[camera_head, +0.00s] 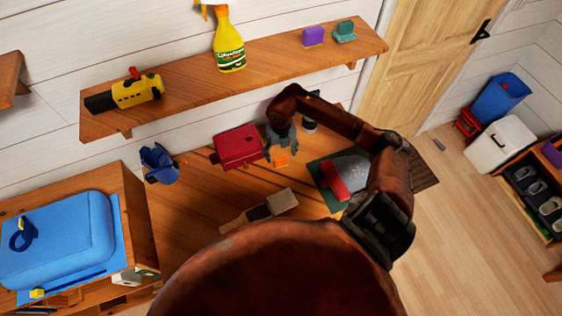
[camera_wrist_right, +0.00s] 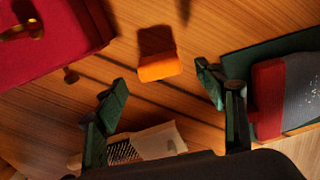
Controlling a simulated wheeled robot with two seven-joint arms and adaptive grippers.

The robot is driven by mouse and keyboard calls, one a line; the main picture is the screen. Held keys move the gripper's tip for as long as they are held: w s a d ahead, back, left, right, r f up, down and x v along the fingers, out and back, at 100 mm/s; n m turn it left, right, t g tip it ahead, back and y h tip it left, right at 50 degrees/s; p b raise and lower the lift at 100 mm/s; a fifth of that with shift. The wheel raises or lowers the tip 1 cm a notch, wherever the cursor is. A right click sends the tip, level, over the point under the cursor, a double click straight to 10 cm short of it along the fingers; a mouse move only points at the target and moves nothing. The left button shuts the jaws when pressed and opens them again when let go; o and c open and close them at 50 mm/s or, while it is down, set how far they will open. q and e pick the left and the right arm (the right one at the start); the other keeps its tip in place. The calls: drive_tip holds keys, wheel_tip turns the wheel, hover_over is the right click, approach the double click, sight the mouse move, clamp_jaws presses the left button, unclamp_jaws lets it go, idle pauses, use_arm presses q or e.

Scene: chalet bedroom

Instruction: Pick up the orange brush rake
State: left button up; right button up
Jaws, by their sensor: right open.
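The orange brush rake shows as a small orange block (camera_wrist_right: 158,67) with a dark brown part behind it, on the wooden table in the right wrist view. In the head view, its orange part (camera_head: 281,159) shows just below my right gripper (camera_head: 281,143). My right gripper also shows in the right wrist view (camera_wrist_right: 161,80), open, its two dark green fingers apart on either side of the orange block. Nothing is held between them. My left gripper is not in view.
A red box (camera_head: 238,147) lies left of the gripper. A green mat with a red and grey object (camera_head: 350,173) lies to the right. A wooden brush (camera_head: 258,210) lies nearer on the table. A shelf (camera_head: 285,62) with a spray bottle (camera_head: 229,45) runs above.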

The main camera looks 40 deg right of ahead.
sight(281, 158)
drive_tip(key=shift+f, duration=2.35)
drive_tip(key=shift+c, duration=0.7)
drive_tip(key=c, duration=1.1)
drive_tip(key=shift+o, duration=0.2)
drive_tip(key=shift+w+d+r, duration=0.1)
drive_tip(key=shift+r, duration=0.45)
drive_tip(key=r, duration=0.2)
drive_tip(key=shift+s+r, duration=0.2)
drive_tip(key=shift+r, duration=0.1)
drive_tip(key=s+a+r, duration=0.7)
drive_tip(key=s+r, duration=0.2)
drive_tip(key=s, duration=0.3)
drive_tip(key=shift+r+b, duration=0.2)
drive_tip(key=shift+b, duration=0.2)
